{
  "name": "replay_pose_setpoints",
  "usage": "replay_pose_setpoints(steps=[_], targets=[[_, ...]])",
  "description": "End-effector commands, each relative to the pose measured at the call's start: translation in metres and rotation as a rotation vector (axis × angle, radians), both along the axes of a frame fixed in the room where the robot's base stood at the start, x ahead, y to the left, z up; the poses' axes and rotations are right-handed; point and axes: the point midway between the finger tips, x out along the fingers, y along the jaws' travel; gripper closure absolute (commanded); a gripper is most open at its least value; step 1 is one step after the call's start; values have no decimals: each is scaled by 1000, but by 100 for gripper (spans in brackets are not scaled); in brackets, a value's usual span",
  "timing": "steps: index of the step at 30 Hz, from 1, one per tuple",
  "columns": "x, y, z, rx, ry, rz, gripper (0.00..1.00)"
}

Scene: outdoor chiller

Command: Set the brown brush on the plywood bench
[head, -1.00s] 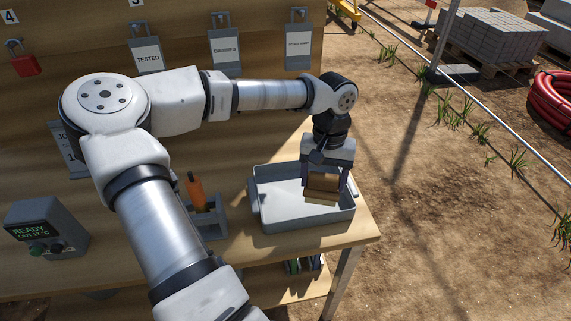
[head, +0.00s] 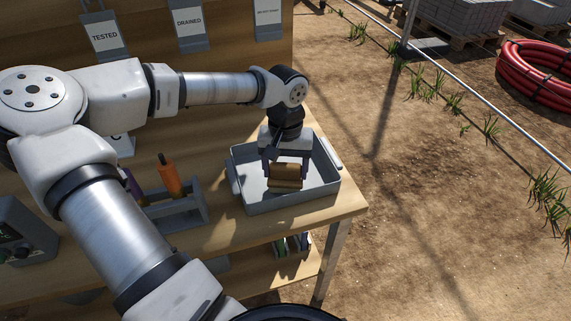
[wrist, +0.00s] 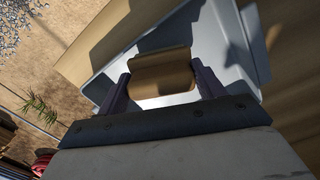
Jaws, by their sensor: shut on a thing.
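The brown brush (head: 286,173) is between the fingers of my gripper (head: 285,165) in the head view. My gripper is shut on it. The brush is over the grey tray (head: 325,186); I cannot tell whether it touches the tray floor. In the wrist view the brush (wrist: 160,70) spans between the two dark fingers of my gripper (wrist: 162,88), with the tray (wrist: 243,50) behind it. The plywood bench (head: 228,225) carries the tray near its right end.
Left of the tray, a grey holder (head: 185,213) holds an orange-handled tool (head: 169,177). Bare bench top lies in front of the tray and holder. A plywood panel with labelled plates (head: 190,20) rises behind.

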Motion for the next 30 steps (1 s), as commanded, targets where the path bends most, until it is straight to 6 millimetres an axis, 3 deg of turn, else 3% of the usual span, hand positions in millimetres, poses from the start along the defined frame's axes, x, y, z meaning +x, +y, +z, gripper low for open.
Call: replay_pose_setpoints(steps=[23,24,28,30], targets=[[0,0,-12,-1,-1,0,69],[0,0,-11,0,-1,0,27],[0,0,-11,0,-1,0,10],[0,0,-11,0,-1,0,7]])
